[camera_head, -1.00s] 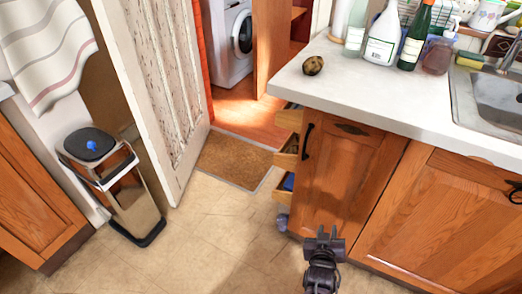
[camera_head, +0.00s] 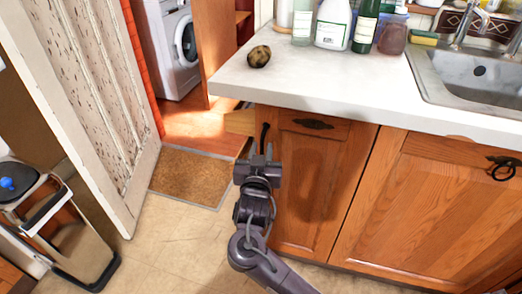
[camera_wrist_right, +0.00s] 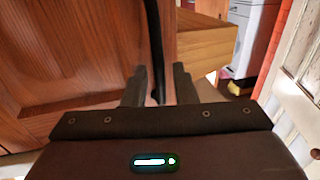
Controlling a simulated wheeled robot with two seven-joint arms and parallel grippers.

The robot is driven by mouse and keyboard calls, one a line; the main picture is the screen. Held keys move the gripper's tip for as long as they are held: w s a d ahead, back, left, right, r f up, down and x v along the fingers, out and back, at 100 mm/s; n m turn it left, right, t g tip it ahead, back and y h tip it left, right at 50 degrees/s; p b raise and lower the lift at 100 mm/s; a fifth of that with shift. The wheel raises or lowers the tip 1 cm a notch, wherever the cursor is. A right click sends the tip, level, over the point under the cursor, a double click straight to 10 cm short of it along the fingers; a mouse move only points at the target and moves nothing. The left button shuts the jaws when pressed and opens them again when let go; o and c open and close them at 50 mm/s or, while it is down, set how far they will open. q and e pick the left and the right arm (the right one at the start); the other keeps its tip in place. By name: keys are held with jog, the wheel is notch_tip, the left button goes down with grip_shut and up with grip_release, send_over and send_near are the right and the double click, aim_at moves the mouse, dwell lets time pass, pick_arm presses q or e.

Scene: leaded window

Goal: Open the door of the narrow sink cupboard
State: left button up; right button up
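The narrow sink cupboard's wooden door (camera_head: 318,185) looks closed under the counter. Its black vertical handle (camera_head: 264,133) is near its left edge. My right gripper (camera_head: 258,158) is in front of the handle's lower part and hides some of it. In the right wrist view the door (camera_wrist_right: 75,50) fills the left side. The handle (camera_wrist_right: 153,35) runs down between the two fingers of my right gripper (camera_wrist_right: 158,82), with gaps visible on both sides. The fingers are open. My left gripper is out of view.
An open wooden drawer (camera_head: 240,122) sticks out left of the cupboard, close beside my gripper. The white countertop (camera_head: 330,93) overhangs the door. A wider cupboard door (camera_head: 430,205) stands to the right.

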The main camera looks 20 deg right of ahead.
jog(key=shift+w+d, duration=0.2)
jog(key=shift+w, duration=0.2)
grip_shut()
